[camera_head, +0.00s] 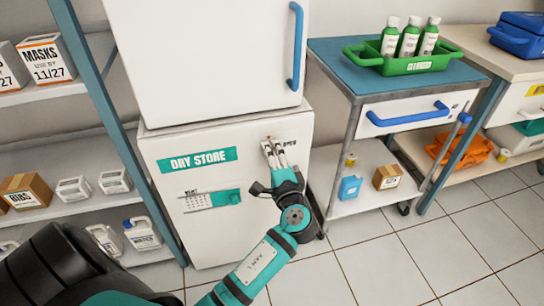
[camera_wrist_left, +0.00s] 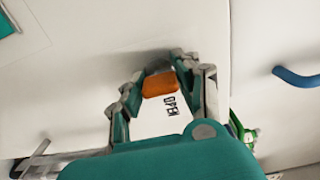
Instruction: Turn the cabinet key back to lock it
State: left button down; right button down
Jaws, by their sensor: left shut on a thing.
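The white cabinet (camera_head: 215,235) bears a teal DRY STORE label and stands below a taller white unit. My left gripper (camera_head: 273,150) is at the cabinet's upper right, beside the OPEN marking. In the left wrist view, the cabinet key (camera_wrist_left: 160,82) shows an orange head with a grey part behind it, at the cabinet face. The fingers of my left gripper (camera_wrist_left: 160,88) stand on both sides of the key, shut on it. The OPEN marking (camera_wrist_left: 171,105) is printed beside the key. In the head view the fingers hide most of the key. My right gripper is not in view.
A trolley with a blue top (camera_head: 335,53) stands right of the cabinet, with a green tray (camera_head: 365,55) of several bottles. Shelves with boxes stand at the left. A blue door handle (camera_head: 296,45) projects above the gripper. The tiled floor in front is clear.

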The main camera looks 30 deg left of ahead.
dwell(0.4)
pick_arm(q)
jog(key=c, duration=0.9)
grip_release()
jog(key=v, duration=1.2)
jog(key=shift+f, duration=0.1)
